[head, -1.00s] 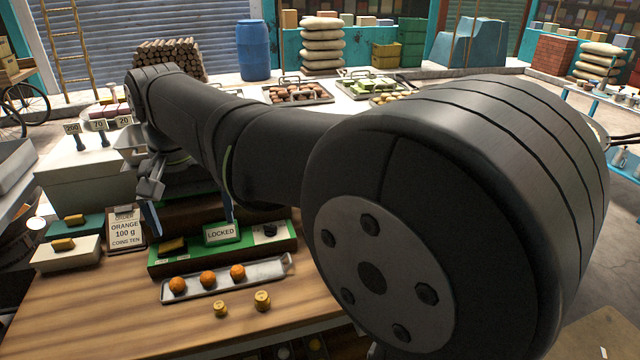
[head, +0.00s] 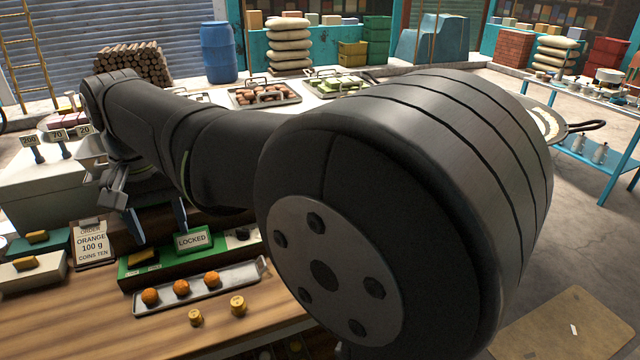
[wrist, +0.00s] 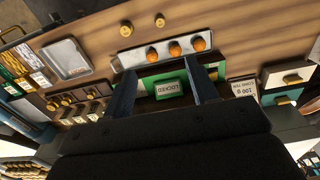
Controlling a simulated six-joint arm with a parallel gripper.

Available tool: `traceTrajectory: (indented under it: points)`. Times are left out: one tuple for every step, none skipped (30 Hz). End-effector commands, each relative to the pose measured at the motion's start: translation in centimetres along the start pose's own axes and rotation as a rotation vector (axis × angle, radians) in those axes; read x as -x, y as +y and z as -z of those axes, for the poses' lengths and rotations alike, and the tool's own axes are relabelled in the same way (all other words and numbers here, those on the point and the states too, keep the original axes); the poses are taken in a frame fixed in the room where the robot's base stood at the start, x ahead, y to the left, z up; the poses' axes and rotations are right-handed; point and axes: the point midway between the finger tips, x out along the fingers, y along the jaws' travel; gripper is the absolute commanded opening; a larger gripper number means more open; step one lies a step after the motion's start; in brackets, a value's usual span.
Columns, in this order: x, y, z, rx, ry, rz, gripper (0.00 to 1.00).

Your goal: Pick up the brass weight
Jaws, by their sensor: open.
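Two small brass weights stand on the wooden counter in front of the orange tray, a left one (head: 195,317) and a right one (head: 238,305). The wrist view, turned the other way, shows them near its top edge, one (wrist: 126,29) and the other (wrist: 160,20). My gripper (head: 157,222) is open, its blue fingers apart and empty, above the back part of the green box. In the wrist view my gripper (wrist: 160,70) frames the LOCKED sign (wrist: 169,88) between its fingers. Both weights are apart from it. My arm hides part of the head view.
A metal tray (head: 212,289) with three oranges lies between the green box (head: 135,280) and the weights. An order card (head: 92,243) reads orange, 100 g. A silver dish (wrist: 68,60) and several brass knobs (wrist: 66,98) show at left in the wrist view. Bare counter (head: 90,325) lies left of the weights.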

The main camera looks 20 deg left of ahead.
Motion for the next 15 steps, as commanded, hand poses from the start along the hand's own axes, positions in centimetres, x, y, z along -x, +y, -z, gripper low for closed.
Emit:
traceTrajectory:
  points:
    - [0.0,0.0,0.0,0.000,0.000,0.000,0.49]
    - [0.0,0.0,0.0,0.000,0.000,0.000,0.49]
    - [0.0,0.0,0.0,0.000,0.000,0.000,0.49]
    - [0.0,0.0,0.0,0.000,0.000,0.000,0.49]
    - [0.0,0.0,0.0,0.000,0.000,0.000,0.49]
    - [0.0,0.0,0.0,0.000,0.000,0.000,0.49]
    - [0.0,0.0,0.0,0.000,0.000,0.000,0.49]
    - [0.0,0.0,0.0,0.001,0.001,0.000,0.49]
    - [-0.1,0.0,-0.1,0.004,0.005,0.000,0.49]
    - [-0.3,0.0,-0.3,0.008,0.012,0.001,0.49]
    - [-0.6,0.1,-0.5,0.014,0.020,0.002,0.49]
    - [-1.0,0.1,-0.9,0.026,0.038,0.003,0.49]
    - [-1.4,0.2,-1.2,0.037,0.055,0.006,0.49]
    - [-1.9,0.2,-1.6,0.050,0.074,0.007,0.49]
    - [-2.6,0.4,-2.2,0.070,0.101,0.008,0.49]
